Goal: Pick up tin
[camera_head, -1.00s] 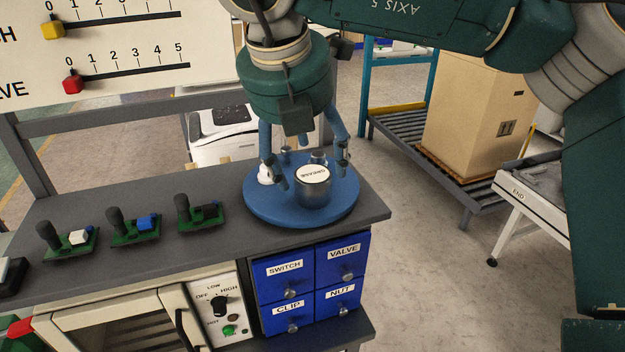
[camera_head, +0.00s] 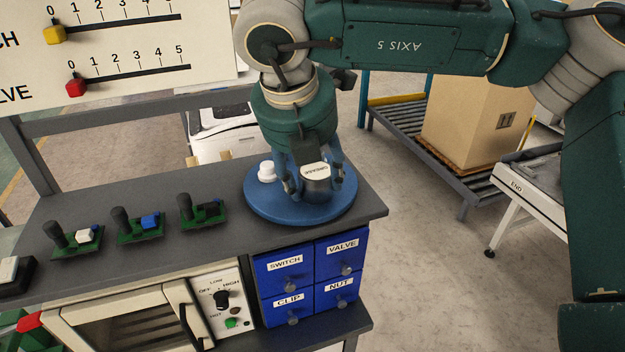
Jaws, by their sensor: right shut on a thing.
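The tin (camera_head: 317,185) is a small dark grey cylinder with a white lid marked GREASE. It stands on, or just above, a round blue tray (camera_head: 262,213) at the right end of the grey workbench; I cannot tell if it touches the tray. My right gripper (camera_head: 314,188) points down from above with its blue fingers closed around the tin. The back of the tin and part of the far finger are hidden. My left gripper is not in view.
A white knob-like item (camera_head: 266,171) sits on the tray left of the tin. Several green circuit boards (camera_head: 138,227) line the bench. Blue labelled drawers (camera_head: 313,277) are below. A slider panel (camera_head: 120,45) stands at the back left.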

